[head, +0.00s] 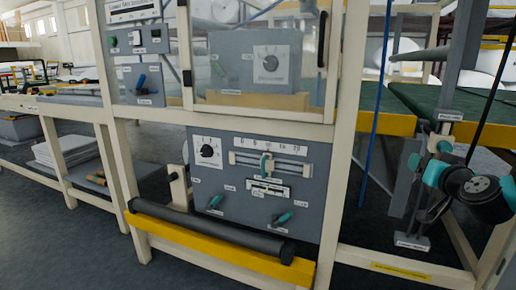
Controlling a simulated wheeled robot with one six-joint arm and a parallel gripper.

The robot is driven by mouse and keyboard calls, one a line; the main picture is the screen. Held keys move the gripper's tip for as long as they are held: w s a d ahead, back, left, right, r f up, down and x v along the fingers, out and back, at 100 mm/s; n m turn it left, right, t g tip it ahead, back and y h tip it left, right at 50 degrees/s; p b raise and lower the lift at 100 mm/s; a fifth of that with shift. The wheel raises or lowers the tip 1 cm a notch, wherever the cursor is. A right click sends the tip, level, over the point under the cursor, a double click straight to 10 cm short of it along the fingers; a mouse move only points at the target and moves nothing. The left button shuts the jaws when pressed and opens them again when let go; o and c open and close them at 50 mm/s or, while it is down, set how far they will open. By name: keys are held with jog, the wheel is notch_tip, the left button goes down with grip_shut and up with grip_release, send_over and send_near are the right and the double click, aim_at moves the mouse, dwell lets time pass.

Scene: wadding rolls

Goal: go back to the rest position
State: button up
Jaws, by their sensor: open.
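My arm comes in at the right edge, with black and teal joints. My gripper (431,213) is a small dark shape at its end, in front of the frame's lower right part. It is open, and I see nothing held in it. Its fingers are small and dark against the floor, so their detail is hard to make out.
A cream machine frame holds a grey control panel (262,185) with dials and teal levers. A dark roller (210,232) lies along a yellow bar (215,248) below it. A green belt (440,108) is behind my arm. A side table (68,101) stands left.

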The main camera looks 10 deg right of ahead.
jog(key=s+a+n+g+y, duration=0.3)
jog(key=a+n+g+y, duration=0.15)
jog(key=a, duration=0.85)
jog(key=s+a+n+g+y, duration=0.2)
jog(key=a+n+g+y, duration=0.3)
jog(key=a, duration=0.9)
jog(key=s+a+f+n+g, duration=0.1)
jog(key=s+a+g, duration=0.25)
jog(key=s, duration=0.65)
jog(key=s+a+f+n+g, duration=0.1)
jog(key=s+a+n+g, duration=0.2)
jog(key=s, duration=0.7)
notch_tip(320, 180, up, 23)
jog(key=a+m+p, duration=0.1)
jog(key=p, duration=2.1)
jog(key=shift+s+h+p, duration=0.35)
jog(key=shift+s+h, duration=0.1)
